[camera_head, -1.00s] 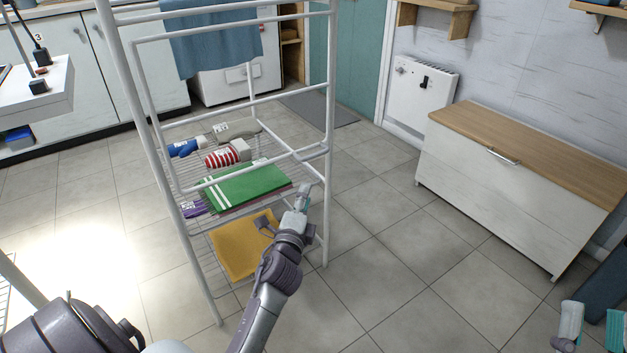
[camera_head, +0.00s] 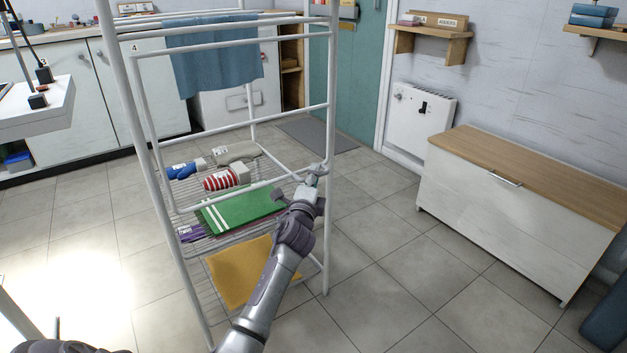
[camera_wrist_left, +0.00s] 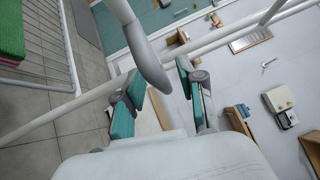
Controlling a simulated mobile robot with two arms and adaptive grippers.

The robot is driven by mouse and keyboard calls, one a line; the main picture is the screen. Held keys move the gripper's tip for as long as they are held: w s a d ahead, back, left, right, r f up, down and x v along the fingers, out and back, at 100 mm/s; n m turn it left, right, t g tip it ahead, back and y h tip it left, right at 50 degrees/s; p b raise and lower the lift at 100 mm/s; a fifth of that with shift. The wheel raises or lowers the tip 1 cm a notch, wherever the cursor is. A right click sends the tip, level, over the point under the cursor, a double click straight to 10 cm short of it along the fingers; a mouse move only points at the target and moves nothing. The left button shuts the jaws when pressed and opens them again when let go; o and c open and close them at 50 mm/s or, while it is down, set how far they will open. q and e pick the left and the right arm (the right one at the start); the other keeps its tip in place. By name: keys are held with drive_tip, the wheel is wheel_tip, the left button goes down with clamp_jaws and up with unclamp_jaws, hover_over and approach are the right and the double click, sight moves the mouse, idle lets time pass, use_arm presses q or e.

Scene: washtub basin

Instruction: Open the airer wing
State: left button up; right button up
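The white tubular airer (camera_head: 332,110) stands in the middle of the head view. Its wing (camera_head: 153,130), a tube frame with crossbars, hangs down on the near side. My left gripper (camera_head: 312,183) is at the wing's lower right corner, by the right post. In the left wrist view my gripper (camera_wrist_left: 160,88) has its two teal-padded fingers apart. A thick pale tube end (camera_wrist_left: 152,65) lies between or just in front of the fingertips; I cannot tell whether they touch it. My right gripper is out of view.
A blue towel (camera_head: 215,60) hangs on top. A wood-topped cabinet (camera_head: 500,205) stands to the right. The tiled floor between is clear.

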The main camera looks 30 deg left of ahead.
use_arm(q)
drive_tip(key=shift+w, duration=0.1)
clamp_jaws()
idle(0.5)
